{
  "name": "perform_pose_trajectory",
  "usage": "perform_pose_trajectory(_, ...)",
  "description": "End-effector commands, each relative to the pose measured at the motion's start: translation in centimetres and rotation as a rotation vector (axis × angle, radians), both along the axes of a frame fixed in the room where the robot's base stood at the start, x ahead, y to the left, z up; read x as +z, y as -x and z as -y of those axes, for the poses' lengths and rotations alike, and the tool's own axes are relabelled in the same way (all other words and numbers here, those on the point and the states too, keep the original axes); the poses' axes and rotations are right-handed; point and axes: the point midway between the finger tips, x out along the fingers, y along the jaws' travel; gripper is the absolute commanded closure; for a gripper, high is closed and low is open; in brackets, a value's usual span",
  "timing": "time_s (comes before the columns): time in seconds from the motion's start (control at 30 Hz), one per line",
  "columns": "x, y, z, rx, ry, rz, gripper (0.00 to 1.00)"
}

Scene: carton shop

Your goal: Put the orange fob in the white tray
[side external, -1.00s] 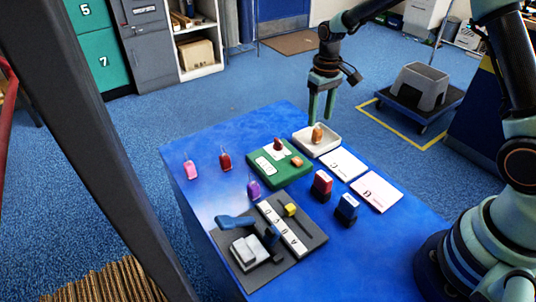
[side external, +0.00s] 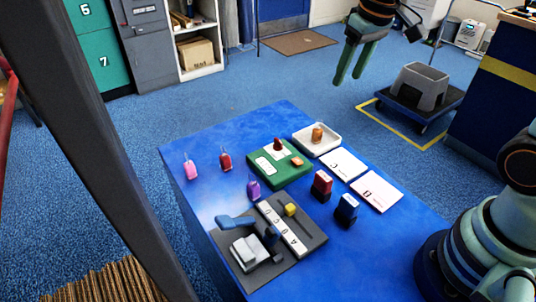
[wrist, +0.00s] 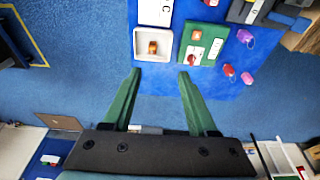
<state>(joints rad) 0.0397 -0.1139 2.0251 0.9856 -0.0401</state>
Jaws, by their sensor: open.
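The orange fob (side external: 317,134) stands inside the white tray (side external: 331,148) at the far right corner of the blue table. In the wrist view the orange fob (wrist: 153,47) also shows within the rim of the white tray (wrist: 140,56). My gripper (side external: 347,82) is open and empty, up in the air beyond the tray and clear of it. In the wrist view the two green fingers of my gripper (wrist: 161,72) are spread, with nothing between them.
A green board (side external: 290,174) with a dark red fob and an orange piece lies beside the tray. The table's left part is mostly clear.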

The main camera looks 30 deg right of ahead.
Motion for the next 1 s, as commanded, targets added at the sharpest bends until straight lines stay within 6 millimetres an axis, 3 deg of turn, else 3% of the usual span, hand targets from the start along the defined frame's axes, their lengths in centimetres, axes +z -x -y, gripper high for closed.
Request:
perform_pose_trajectory(0.13,1.6,3.6,-0.7,0.001,-0.001,0.093,0.42)
perform_pose_trajectory(0.4,1.7,8.3,-1.4,0.002,-0.007,0.216,0.42)
perform_pose_trajectory(0.6,1.3,9.4,-1.5,0.002,-0.010,0.247,0.42)
perform_pose_trajectory(1.0,1.3,9.4,-1.5,0.002,-0.009,0.247,0.42)
